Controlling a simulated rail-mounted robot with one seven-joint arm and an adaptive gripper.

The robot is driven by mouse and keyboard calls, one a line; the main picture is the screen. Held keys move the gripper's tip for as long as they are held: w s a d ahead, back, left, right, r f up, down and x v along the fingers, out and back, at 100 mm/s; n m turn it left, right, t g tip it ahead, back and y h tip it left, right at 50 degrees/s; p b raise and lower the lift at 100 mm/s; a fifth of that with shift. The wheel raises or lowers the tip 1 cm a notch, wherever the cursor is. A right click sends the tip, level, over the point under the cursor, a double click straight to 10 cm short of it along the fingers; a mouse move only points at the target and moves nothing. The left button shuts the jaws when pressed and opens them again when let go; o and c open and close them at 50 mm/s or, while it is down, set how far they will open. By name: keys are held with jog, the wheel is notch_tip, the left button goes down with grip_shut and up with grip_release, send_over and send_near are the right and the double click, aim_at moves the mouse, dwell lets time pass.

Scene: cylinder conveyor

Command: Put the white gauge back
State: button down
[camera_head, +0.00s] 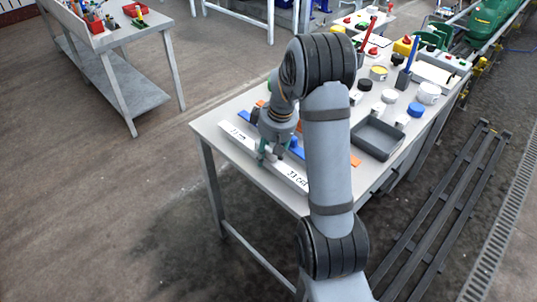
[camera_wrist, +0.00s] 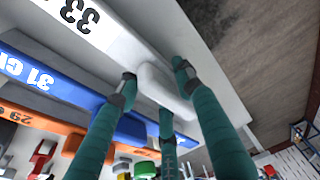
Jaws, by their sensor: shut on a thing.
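The white gauge (camera_head: 289,175) is a long bar with black "33" lettering, lying along the near left edge of the worktable. In the wrist view its white body (camera_wrist: 118,42) has a raised white grip block in the middle. My gripper (camera_head: 270,152) points down at the middle of the bar. In the wrist view its green fingers (camera_wrist: 158,88) are closed around the grip block. I cannot tell whether the bar touches the table or is slightly above it. A blue gauge (camera_wrist: 58,86) marked "31" lies parallel beside it, then an orange gauge (camera_wrist: 42,122) marked "29".
The worktable (camera_head: 216,123) also holds a grey open tray (camera_head: 378,138), a white mug (camera_head: 428,93), and several caps and small parts. My arm hides part of the tabletop. A second table (camera_head: 120,38) stands at the upper left. Open floor lies left of the worktable.

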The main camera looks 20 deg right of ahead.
jog(key=c, duration=1.1)
grip_release()
jog(key=shift+f, duration=0.1)
jog(key=v, duration=1.2)
jog(key=x, duration=1.1)
jog(key=shift+f, duration=0.35)
jog(key=shift+w+r+p, duration=0.15)
jog(key=shift+r+p, duration=0.05)
jog(key=shift+p, duration=0.2)
